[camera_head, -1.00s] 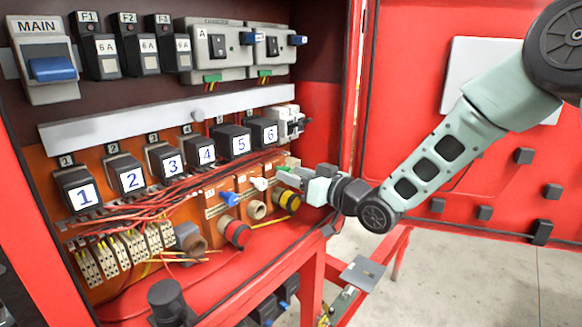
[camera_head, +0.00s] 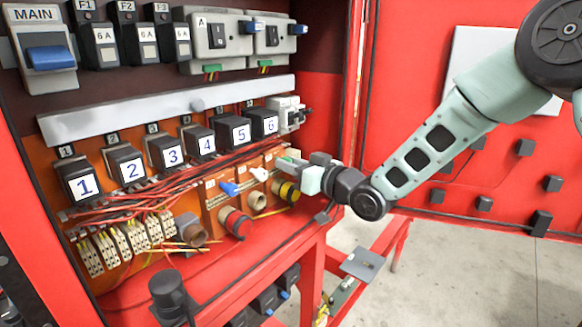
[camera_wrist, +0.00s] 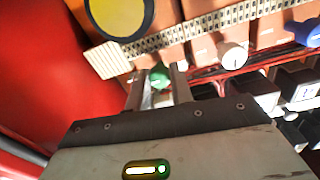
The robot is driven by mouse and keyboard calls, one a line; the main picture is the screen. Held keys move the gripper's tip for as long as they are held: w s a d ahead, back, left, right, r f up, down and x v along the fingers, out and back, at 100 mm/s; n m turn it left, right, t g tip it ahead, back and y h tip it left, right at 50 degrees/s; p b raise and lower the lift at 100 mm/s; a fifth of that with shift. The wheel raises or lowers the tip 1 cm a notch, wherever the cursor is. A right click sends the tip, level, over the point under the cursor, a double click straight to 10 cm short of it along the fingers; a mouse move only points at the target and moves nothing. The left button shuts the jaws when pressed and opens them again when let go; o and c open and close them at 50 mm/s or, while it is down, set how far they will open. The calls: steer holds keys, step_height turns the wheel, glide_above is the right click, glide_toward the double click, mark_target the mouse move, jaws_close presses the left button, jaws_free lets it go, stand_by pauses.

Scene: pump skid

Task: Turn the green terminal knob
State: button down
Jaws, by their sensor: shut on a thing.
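The green knob (camera_wrist: 159,77) shows in the wrist view between the two fingers of my gripper (camera_wrist: 160,90), which is shut on it. In the head view my gripper (camera_head: 293,165) reaches in from the right to the orange terminal blocks and hides most of the knob there. A white knob (camera_wrist: 233,55) and a blue knob (camera_wrist: 308,32) stand to the right of the green one in the wrist view. In the head view the white knob (camera_head: 259,174) and the blue knob (camera_head: 229,188) are to the left of my gripper.
A yellow-ringed round connector (camera_head: 286,190) sits just below my gripper, and a red one (camera_head: 237,224) lies further left. Numbered black relays (camera_head: 265,125) and red wires run above. The red cabinet side wall (camera_head: 318,120) is close on the right.

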steer(key=n+b, duration=0.1)
steer(key=b, duration=0.2)
steer(key=f+n+b, duration=0.1)
steer(key=n+b, duration=0.1)
steer(key=b, duration=0.1)
steer(key=shift+b, duration=0.4)
steer(key=n+b, duration=0.6)
steer(key=b, duration=0.4)
steer(key=shift+n+b, duration=0.35)
steer(key=shift+n, duration=0.05)
steer(key=n+b, duration=0.3)
steer(key=b, duration=0.1)
steer(key=shift+r+n+b, duration=0.15)
steer(key=shift+n+b, duration=0.2)
steer(key=shift+n, duration=0.05)
steer(key=n+b, duration=0.4)
steer(key=shift+r+y, duration=0.2)
steer(key=shift+y, duration=0.1)
steer(key=shift+r+n, duration=0.1)
steer(key=shift+n, duration=0.2)
steer(key=c, duration=1.2)
jaws_free()
steer(key=shift+c, duration=0.2)
